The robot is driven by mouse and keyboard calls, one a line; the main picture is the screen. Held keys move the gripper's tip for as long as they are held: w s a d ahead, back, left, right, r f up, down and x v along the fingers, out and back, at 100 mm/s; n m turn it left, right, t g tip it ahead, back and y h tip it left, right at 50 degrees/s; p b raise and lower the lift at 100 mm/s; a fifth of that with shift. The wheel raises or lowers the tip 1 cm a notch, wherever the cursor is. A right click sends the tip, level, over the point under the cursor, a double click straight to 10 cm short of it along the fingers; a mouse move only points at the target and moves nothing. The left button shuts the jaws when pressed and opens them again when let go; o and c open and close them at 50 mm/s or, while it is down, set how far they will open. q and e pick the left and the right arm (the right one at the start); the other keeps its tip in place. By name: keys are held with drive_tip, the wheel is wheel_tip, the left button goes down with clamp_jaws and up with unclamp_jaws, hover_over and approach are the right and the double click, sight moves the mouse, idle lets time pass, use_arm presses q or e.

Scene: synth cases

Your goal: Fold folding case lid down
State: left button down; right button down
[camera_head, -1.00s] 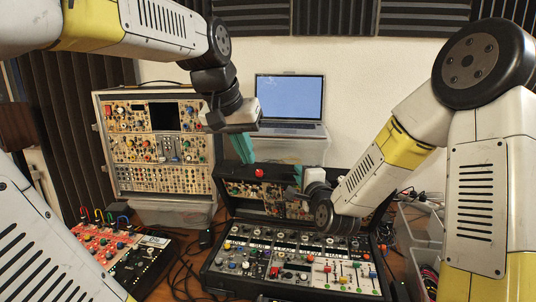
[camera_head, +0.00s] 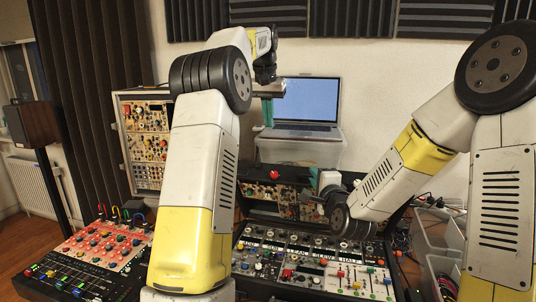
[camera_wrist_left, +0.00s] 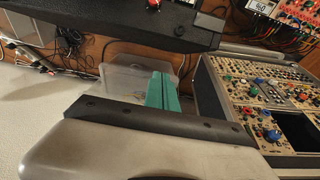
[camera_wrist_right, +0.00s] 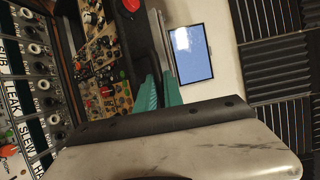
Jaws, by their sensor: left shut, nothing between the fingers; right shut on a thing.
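The folding case (camera_head: 305,262) stands open on the table, its base full of knobs and faders. Its lid (camera_head: 262,193), also lined with modules, stands raised at the back, with a red knob (camera_head: 274,174) on its top edge. In the right wrist view the lid (camera_wrist_right: 98,55) runs up beside the fingers. My right gripper (camera_head: 313,178) is shut on the lid's edge at its right side; the exact contact is partly hidden. My left gripper (camera_head: 267,112) is shut and empty, above and behind the lid, in front of the laptop.
A laptop (camera_head: 306,100) stands on a clear plastic bin (camera_head: 300,151) behind the case. A tall modular rack (camera_head: 146,140) and a red-panelled mixer (camera_head: 100,248) are at the left. Grey bins (camera_head: 435,240) with cables stand at the right. My left arm hides the table's middle left.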

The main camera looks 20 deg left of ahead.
use_arm(q)
hover_over(267, 164)
drive_tip(key=w, duration=0.5)
wheel_tip(267, 164, down, 10)
use_arm(e)
drive_tip(key=shift+d+f, duration=0.1)
drive_tip(key=shift+f, duration=0.2)
use_arm(q)
drive_tip(key=shift+s+f, duration=0.15)
drive_tip(key=shift+s, duration=0.45)
drive_tip(key=shift+s+f, duration=0.15)
drive_tip(key=shift+s, duration=0.4)
drive_tip(key=shift+s+f, duration=0.45)
drive_tip(key=shift+s, duration=0.25)
drive_tip(key=shift+s+f, duration=0.15)
drive_tip(key=shift+s, duration=0.4)
drive_tip(key=shift+s+f, duration=0.15)
drive_tip(key=shift+s, duration=0.35)
drive_tip(key=shift+w, duration=0.1)
use_arm(e)
drive_tip(key=c, duration=1.7)
unclamp_jaws()
drive_tip(key=shift+r, duration=0.15)
drive_tip(key=shift+c, duration=0.2)
use_arm(q)
drive_tip(key=shift+f, duration=0.1)
use_arm(e)
drive_tip(key=shift+r, duration=0.15)
